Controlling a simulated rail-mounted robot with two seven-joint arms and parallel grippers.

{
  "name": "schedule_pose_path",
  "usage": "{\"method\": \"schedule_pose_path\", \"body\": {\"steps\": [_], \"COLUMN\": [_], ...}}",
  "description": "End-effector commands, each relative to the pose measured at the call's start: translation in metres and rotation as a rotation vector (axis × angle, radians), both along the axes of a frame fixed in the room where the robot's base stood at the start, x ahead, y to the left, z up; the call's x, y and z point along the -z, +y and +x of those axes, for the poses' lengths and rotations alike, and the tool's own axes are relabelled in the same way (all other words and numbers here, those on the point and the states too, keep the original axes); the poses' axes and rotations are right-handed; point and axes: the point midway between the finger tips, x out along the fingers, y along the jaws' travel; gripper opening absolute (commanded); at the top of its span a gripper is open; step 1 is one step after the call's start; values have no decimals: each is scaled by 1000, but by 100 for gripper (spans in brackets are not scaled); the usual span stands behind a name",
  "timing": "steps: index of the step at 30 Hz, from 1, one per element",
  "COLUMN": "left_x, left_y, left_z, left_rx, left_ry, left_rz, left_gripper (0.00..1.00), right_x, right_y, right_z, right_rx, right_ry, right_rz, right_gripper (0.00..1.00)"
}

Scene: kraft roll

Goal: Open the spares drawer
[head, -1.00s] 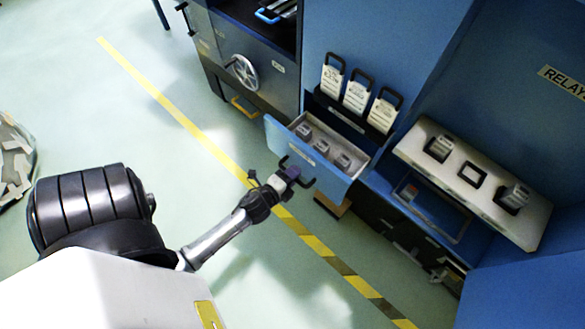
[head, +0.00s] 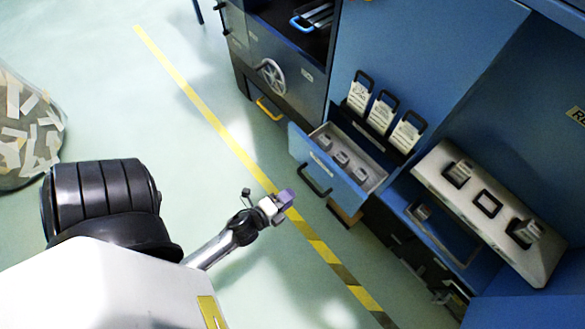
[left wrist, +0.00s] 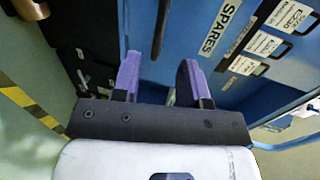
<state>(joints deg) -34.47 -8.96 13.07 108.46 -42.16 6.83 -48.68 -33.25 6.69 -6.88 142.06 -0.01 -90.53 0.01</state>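The spares drawer (head: 297,146) stands pulled out of the blue cabinet, with several small grey-white blocks (head: 341,158) inside. Its dark bar handle (head: 314,182) is on the front panel. The "SPARES" label (left wrist: 220,27) shows in the left wrist view, where the handle (left wrist: 161,28) stands just beyond the fingertips. My left gripper (head: 284,199), with purple fingers, is in front of the drawer, apart from the handle. In the left wrist view its fingers (left wrist: 158,62) are apart with nothing between them. My right gripper is in neither view.
White cards with black handles (head: 382,113) stand in a rack behind the drawer. A pale sloping panel (head: 490,205) with relay-like blocks is at the right. A dark machine with a handwheel (head: 271,76) is at the left. The floor before the drawer is clear, with a yellow line (head: 215,123).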

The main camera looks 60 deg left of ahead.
Motion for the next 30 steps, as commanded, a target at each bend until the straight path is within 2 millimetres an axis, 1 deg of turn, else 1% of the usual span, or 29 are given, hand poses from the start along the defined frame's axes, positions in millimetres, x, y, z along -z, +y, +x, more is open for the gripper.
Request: {"method": "schedule_pose_path", "body": {"steps": [3,9,30], "left_x": [-4,-5,-4], "left_y": [-5,-9,-9], "left_z": [-9,-16,-16], "left_rx": [9,17,18], "left_ry": [1,0,-1], "left_rz": [0,0,-3], "left_gripper": [40,40,40], "right_x": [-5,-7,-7], "right_y": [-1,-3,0], "right_z": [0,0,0], "right_rx": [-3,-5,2], "right_ry": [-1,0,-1], "right_rz": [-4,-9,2], "right_gripper": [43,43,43]}}
